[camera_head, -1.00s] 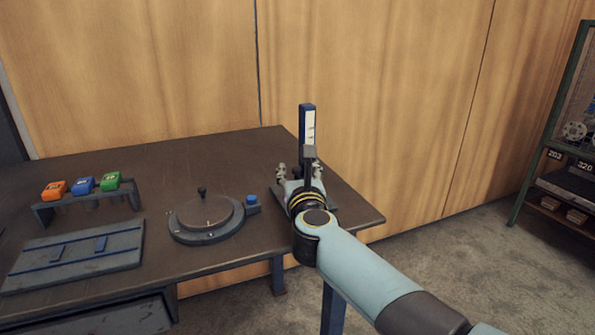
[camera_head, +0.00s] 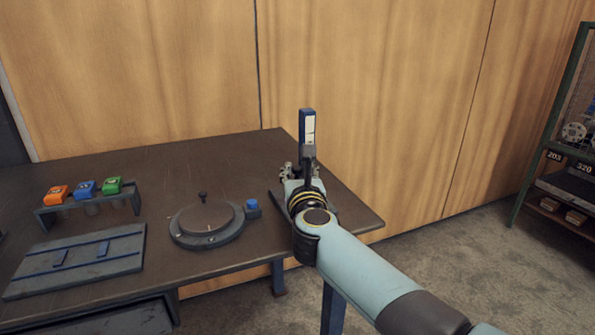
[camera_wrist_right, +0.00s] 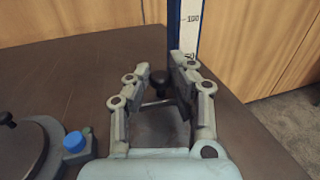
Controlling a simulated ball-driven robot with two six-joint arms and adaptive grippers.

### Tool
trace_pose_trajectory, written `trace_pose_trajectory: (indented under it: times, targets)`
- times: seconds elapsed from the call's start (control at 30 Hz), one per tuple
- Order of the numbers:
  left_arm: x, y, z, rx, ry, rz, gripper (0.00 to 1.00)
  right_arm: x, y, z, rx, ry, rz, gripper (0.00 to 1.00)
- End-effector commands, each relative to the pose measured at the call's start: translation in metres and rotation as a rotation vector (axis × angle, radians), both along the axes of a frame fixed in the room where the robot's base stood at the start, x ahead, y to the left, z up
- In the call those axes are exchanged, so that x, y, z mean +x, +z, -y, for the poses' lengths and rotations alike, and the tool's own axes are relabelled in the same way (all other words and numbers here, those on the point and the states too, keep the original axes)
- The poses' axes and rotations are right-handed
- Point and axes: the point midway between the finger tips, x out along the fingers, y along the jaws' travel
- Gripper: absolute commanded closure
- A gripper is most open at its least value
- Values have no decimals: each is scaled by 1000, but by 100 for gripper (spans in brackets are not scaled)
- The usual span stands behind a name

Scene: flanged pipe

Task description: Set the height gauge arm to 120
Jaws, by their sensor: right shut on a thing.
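The height gauge is a blue post with a white scale (camera_head: 308,128) at the right end of the bench; marks 100 and 50 show on its scale in the right wrist view (camera_wrist_right: 190,25). A grey slider (camera_head: 308,151) sits on the post, below the top. My right gripper (camera_head: 300,172) is at the post. In the right wrist view its fingers (camera_wrist_right: 160,72) are closed around a small black knob (camera_wrist_right: 158,82) of the gauge arm. The exact reading and the arm's tip are hidden. My left gripper is not in view.
A round plate fixture (camera_head: 207,222) with a blue button (camera_head: 252,205) stands left of the gauge. Orange, blue and green blocks (camera_head: 85,188) sit in a rack, behind a grey tray (camera_head: 75,262). The bench ends just right of the gauge; shelving (camera_head: 570,150) stands far right.

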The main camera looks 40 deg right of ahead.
Motion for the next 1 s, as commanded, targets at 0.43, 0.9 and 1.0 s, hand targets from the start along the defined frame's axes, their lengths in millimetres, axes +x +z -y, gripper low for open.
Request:
trace_pose_trajectory:
  times: [0.43,0.9,1.0]
  targets:
    - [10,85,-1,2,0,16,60,1,96,0,0,-1,7,100]
    - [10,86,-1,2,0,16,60,1,95,0,-1,-1,3,68]
    - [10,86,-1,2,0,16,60,1,95,0,-1,-1,3,55]
